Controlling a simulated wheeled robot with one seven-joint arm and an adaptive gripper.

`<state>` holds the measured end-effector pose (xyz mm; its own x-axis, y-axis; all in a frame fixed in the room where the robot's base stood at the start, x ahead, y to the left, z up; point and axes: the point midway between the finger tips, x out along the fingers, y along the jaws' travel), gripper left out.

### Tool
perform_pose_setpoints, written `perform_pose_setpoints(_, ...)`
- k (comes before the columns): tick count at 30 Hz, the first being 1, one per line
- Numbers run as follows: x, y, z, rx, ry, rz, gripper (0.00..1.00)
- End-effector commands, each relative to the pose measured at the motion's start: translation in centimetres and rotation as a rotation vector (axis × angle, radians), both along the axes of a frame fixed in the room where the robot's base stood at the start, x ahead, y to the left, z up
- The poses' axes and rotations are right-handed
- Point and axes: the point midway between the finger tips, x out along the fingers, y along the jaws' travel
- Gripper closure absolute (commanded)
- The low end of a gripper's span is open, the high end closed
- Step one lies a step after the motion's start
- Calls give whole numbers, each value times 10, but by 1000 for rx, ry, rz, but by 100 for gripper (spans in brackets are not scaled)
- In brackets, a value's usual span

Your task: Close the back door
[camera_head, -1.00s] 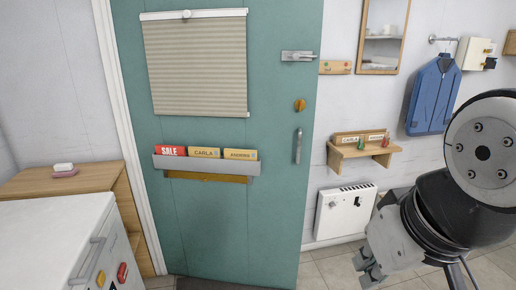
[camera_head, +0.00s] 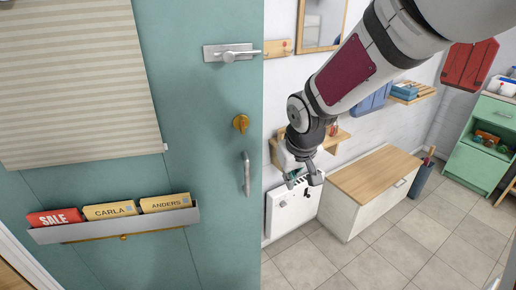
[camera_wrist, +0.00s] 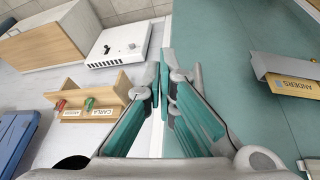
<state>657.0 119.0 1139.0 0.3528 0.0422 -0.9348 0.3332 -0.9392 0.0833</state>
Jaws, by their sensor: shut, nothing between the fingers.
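The teal back door (camera_head: 200,125) fills the left half of the head view and stands open, its free edge in front of the white wall. My gripper (camera_wrist: 162,62) is shut and empty. In the head view my gripper (camera_head: 303,180) appears just right of the door's free edge. In the wrist view the door (camera_wrist: 225,75) lies right of the fingers and the wall left. I cannot tell if they touch the door.
A grey rack (camera_head: 115,224) with folders is on the door's face. A white heater (camera_head: 290,212) and a wooden-topped cabinet (camera_head: 375,178) stand along the wall right of the door. A green cabinet (camera_head: 482,155) is farther right. Tiled floor (camera_head: 390,262) is clear in front.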

Motion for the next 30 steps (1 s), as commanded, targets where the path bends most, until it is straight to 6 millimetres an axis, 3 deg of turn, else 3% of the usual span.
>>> perform_pose_setpoints(3, 2, 29, -26, 29, 22, 48, 100)
perform_pose_setpoints(9, 6, 58, -54, 67, 34, 89, 100)
perform_pose_setpoints(17, 11, 67, -75, 76, 38, 100, 100)
perform_pose_setpoints(30, 34, 77, -145, 75, 39, 99, 100)
